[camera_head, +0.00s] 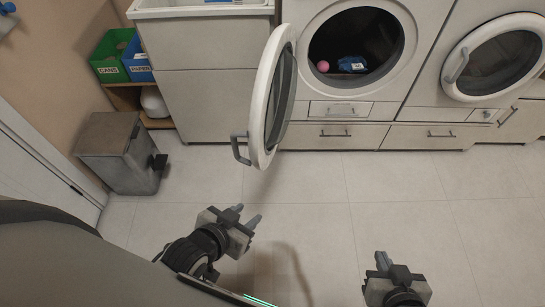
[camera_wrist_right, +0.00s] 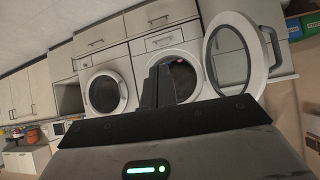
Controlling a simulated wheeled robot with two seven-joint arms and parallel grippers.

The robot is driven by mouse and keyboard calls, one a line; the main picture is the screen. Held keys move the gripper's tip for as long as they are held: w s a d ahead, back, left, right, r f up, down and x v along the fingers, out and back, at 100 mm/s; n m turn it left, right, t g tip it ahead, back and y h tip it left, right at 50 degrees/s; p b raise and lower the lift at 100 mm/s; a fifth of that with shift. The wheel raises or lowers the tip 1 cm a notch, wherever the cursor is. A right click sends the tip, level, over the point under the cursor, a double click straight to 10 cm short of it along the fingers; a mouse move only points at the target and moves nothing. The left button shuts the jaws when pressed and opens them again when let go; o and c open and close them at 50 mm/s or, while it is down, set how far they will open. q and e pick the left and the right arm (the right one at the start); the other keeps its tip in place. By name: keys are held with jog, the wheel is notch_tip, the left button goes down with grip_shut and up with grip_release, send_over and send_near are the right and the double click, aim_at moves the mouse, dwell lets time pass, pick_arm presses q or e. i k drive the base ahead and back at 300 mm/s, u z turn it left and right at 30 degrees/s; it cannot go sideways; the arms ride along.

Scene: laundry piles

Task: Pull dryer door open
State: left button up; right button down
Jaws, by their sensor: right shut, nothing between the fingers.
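One front-loading machine (camera_head: 419,8) has its round white door (camera_head: 267,100) swung wide open to the left, with a grey handle (camera_head: 240,150) on its outer edge. Inside the drum are a blue cloth (camera_head: 352,64) and a pink ball (camera_head: 323,66). A second machine at the right has a round door (camera_head: 497,60) that looks shut, its handle (camera_head: 457,66) on the left side. I cannot tell which is the dryer. My left gripper (camera_head: 246,214) is open and empty, below the open door. My right gripper (camera_head: 383,261) is shut and empty over the floor; its fingers (camera_wrist_right: 158,86) also show in the wrist view.
A grey pedal bin (camera_head: 115,155) stands at the left near a white door (camera_head: 40,165). Green (camera_head: 108,58) and blue (camera_head: 138,60) recycling boxes sit on a shelf. Drawers (camera_head: 335,134) lie below the machines. The tiled floor (camera_head: 400,180) in front is clear.

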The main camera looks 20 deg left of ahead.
aim_at(282, 40)
jog(key=z, duration=1.15)
jog(key=i, duration=0.6)
jog(key=u, duration=2.4)
